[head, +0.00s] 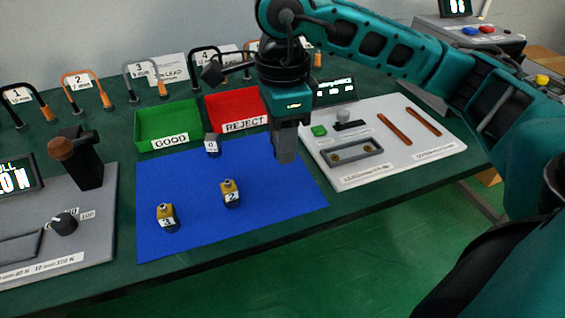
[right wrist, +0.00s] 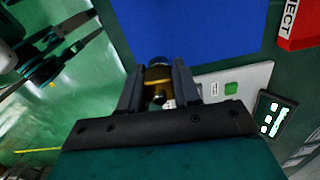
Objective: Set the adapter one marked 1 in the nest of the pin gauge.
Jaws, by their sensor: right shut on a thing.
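My right gripper (head: 286,158) points down above the right edge of the blue mat, just left of the white gauge board (head: 340,180). It is shut on a gold-and-dark adapter, which shows between the fingers in the right wrist view (right wrist: 158,76). Its number mark is not visible, and the fingers hide it in the head view. A grey rectangular frame with two round brass-coloured spots, which looks like the nest (head: 376,148), lies on the white board and is empty. My left gripper is not in view.
On the blue mat (head: 270,205) stand a gold adapter marked 3 (head: 166,216), one marked 2 (head: 230,193) and a grey piece marked 0 (head: 212,144). Green GOOD (head: 145,128) and red REJECT (head: 222,106) trays stand behind.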

